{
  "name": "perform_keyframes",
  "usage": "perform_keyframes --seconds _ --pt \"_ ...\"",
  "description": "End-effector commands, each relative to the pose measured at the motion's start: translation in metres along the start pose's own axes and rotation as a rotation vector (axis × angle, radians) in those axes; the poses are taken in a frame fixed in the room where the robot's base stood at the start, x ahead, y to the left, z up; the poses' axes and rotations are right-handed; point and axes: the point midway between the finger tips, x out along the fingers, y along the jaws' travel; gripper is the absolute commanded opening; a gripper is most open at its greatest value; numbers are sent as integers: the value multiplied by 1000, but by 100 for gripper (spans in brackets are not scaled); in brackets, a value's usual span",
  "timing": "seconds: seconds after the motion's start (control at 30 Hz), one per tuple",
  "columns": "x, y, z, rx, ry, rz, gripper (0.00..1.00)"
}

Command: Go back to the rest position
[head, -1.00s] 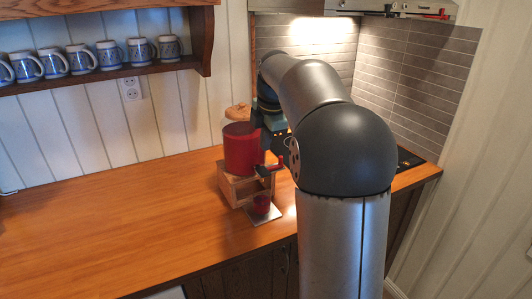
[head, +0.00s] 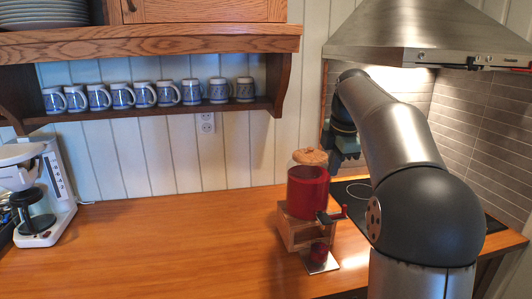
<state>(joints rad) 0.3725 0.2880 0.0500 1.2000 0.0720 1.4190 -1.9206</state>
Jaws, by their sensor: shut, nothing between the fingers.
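My gripper (head: 347,160) hangs at the end of my raised arm, above the counter and just right of the red drink dispenser (head: 308,192). It is shut and looks empty; its fingertips are small and dark in this view. The dispenser has a wooden lid, a black tap with a red lever, and stands on a wooden stand (head: 291,229). A small red-filled glass (head: 318,253) stands on a metal plate (head: 327,266) under the tap. My gripper appears apart from the dispenser.
A wooden counter (head: 170,240) has wide free room at the left. A white coffee machine (head: 45,205) stands at its left end. Several mugs (head: 144,94) line a wall shelf (head: 160,108). A steel range hood (head: 420,40) hangs above a dark cooktop (head: 345,190) at the right.

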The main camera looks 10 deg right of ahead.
Motion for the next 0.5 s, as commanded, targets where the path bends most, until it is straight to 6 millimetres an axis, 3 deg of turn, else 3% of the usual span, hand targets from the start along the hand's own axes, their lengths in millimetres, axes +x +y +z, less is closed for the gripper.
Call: perform_keyframes --seconds 0.1,0.27,0.37,0.5 --pt "0 -1 -2 8 1 -1 0" --pt "14 -29 -34 187 2 -29 0" --pt "29 -62 -63 383 -3 -56 0" --pt "59 -133 -109 725 -27 -98 0"
